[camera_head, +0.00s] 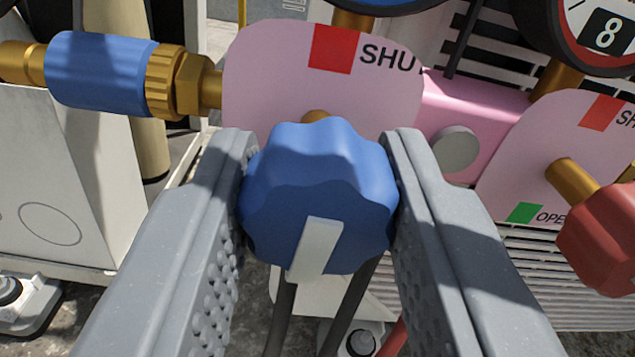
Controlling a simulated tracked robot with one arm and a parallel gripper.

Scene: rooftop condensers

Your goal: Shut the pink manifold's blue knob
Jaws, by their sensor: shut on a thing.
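The pink manifold (478,100) stands across the middle and right of the view. Its blue knob (320,180) is in front of a pink plate (265,75) with a red square (331,48) and the letters "SHU" at the top. A white pointer bar (316,250) on the knob points down and slightly left, away from the red square. The lower part of the plate is hidden behind the knob and my fingers. My gripper (320,175) is shut on the blue knob, one grey finger on each side.
A red knob (605,238) on a second pink plate, with a green "OPE" mark (525,213), is close at the right. Gauges (600,30) overhang the top right. A blue-sleeved brass fitting (100,73) extends left. Hoses (350,305) hang below.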

